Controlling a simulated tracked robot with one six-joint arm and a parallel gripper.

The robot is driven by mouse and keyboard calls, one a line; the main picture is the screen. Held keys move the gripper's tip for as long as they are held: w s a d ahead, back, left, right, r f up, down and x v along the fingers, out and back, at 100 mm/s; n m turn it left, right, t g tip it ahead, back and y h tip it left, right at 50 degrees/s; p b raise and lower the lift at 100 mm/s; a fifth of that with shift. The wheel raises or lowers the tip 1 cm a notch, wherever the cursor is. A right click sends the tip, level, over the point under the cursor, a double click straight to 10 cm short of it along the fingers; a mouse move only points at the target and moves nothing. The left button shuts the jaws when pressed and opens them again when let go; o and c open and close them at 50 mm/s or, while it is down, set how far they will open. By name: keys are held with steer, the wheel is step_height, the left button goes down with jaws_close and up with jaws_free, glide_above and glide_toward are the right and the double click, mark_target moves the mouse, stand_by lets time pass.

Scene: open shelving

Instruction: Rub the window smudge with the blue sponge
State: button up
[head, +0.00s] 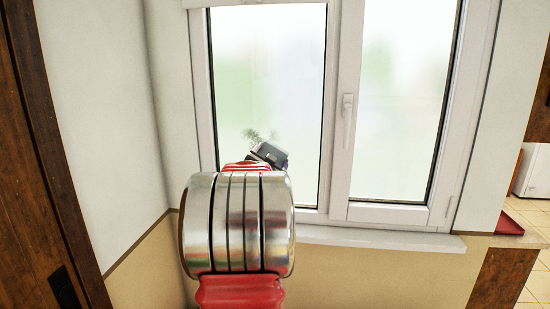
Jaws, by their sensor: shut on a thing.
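The window smudge (259,134) is a dark greenish-grey patch low on the left pane of the window (265,80). My gripper (270,154) is just below it and slightly to the right, in front of the lower part of the left pane. It is shut on the blue sponge (285,163), of which only a small bluish-purple sliver shows at the gripper's right side. My arm hides most of the gripper and the sponge. I cannot tell whether the sponge touches the glass.
The window handle (347,120) stands out on the frame right of the left pane. A white sill (380,240) runs below. A dark wooden door or panel (45,150) is at the far left. A red item (507,223) and a white object (532,172) are at the right.

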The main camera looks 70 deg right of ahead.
steer(key=shift+w, duration=0.75)
steer(key=shift+w+a+f, duration=0.1)
steer(key=shift+w+a, duration=0.1)
steer(key=shift+w, duration=0.7)
steer(key=shift+w+a, duration=0.2)
steer(key=shift+w, duration=0.7)
steer(key=shift+c, duration=0.2)
steer(key=shift+w+a, duration=0.15)
steer(key=shift+w, duration=0.65)
steer(key=shift+w+a, duration=0.1)
steer(key=shift+w, duration=0.65)
steer(key=shift+w, duration=0.1)
